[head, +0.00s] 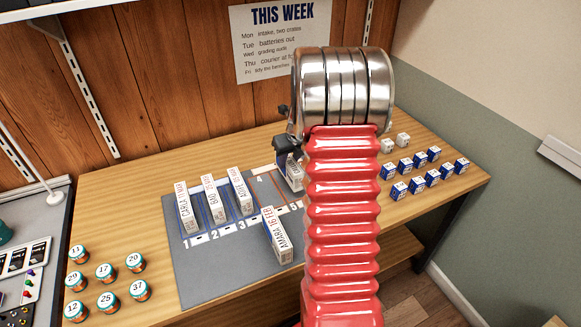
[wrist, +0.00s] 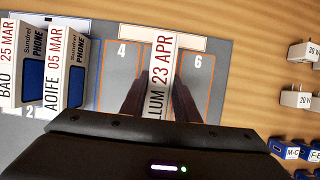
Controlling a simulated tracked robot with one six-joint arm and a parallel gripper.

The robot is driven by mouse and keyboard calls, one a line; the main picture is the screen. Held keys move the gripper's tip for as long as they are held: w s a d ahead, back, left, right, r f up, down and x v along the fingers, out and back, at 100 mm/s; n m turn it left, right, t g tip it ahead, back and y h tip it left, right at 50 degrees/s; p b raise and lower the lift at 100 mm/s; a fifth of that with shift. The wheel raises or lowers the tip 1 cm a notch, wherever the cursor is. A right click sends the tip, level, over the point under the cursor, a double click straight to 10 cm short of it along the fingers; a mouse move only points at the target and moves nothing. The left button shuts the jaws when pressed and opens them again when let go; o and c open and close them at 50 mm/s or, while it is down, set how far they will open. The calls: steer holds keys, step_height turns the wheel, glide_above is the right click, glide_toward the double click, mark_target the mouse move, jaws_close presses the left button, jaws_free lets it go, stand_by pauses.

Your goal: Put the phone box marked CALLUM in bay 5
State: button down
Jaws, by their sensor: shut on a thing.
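My gripper (wrist: 159,88) is shut on a white phone box (wrist: 164,58). Its label reads "LLUM 23 APR", the start hidden, which fits CALLUM. In the wrist view the box lies over the strip between the outlines of bay 4 (wrist: 121,72) and bay 6 (wrist: 197,76), where bay 5 is. In the head view the held box (head: 294,174) shows beside my gripper (head: 285,152), partly hidden by my arm. I cannot tell whether it touches the grey mat (head: 205,272). The number 5 (head: 294,207) shows in front of it.
Boxes stand in bay 1 (head: 188,210), bay 2 (head: 213,204) and bay 3 (head: 241,193). A box marked AMARA (head: 277,240) lies on the mat in front of the bays. Small blue-and-white boxes (head: 417,182) stand at right, numbered jars (head: 105,272) at left. Bay 4 is empty.

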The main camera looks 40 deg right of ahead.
steer(key=shift+f, duration=1.6)
steer(key=shift+f, duration=0.15)
steer(key=c, duration=1.4)
jaws_free()
steer(key=shift+o, duration=0.2)
steer(key=v, duration=1.2)
steer(key=shift+s, duration=0.1)
steer(key=shift+a, duration=0.15)
